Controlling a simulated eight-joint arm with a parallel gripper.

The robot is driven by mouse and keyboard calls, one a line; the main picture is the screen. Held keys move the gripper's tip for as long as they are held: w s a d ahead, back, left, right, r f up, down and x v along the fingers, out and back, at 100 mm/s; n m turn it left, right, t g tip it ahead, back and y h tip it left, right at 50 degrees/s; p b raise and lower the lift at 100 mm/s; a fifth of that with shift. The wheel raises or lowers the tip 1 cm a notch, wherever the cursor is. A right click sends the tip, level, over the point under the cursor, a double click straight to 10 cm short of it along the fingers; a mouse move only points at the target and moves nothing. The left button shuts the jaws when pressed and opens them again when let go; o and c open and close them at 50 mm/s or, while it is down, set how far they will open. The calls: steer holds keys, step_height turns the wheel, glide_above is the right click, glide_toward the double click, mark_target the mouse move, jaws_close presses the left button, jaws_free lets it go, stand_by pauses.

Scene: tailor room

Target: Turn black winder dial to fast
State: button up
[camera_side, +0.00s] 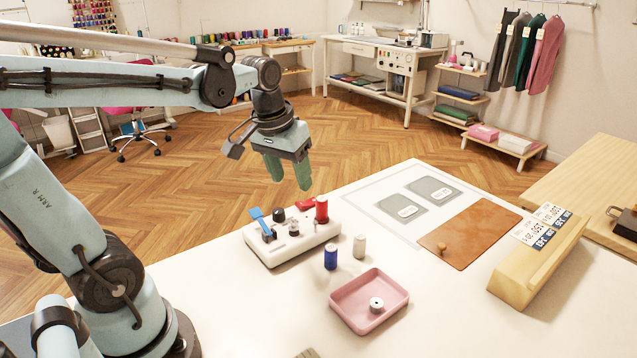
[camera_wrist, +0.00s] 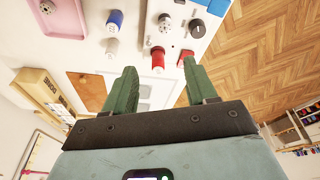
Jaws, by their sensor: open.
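The white winder (camera_side: 292,246) stands on the table at its near left part. Its black dial (camera_side: 279,215) is at the back edge of its top, and in the wrist view the dial (camera_wrist: 197,28) shows a small pale mark. The setting labels are too small to read. My gripper (camera_side: 288,180) is open and empty, pointing down above and behind the winder, apart from the dial. In the wrist view, the gripper's fingers (camera_wrist: 160,68) point toward the winder, with the dial beyond the right fingertip.
On the winder are a blue lever (camera_side: 261,221), a metal spindle (camera_side: 293,228) and a red spool (camera_side: 321,210). A blue spool (camera_side: 330,258), a pale spool (camera_side: 360,246) and a pink tray (camera_side: 345,306) stand in front. The wooden rack (camera_side: 520,285) is right.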

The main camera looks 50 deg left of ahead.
steer(key=s+d+f+m+t, duration=0.3)
steer(key=d+m+t, duration=0.1)
steer(key=d, duration=0.4)
steer(key=shift+s+d+h, duration=0.15)
steer(key=shift+h, duration=0.25)
stand_by(1.1)
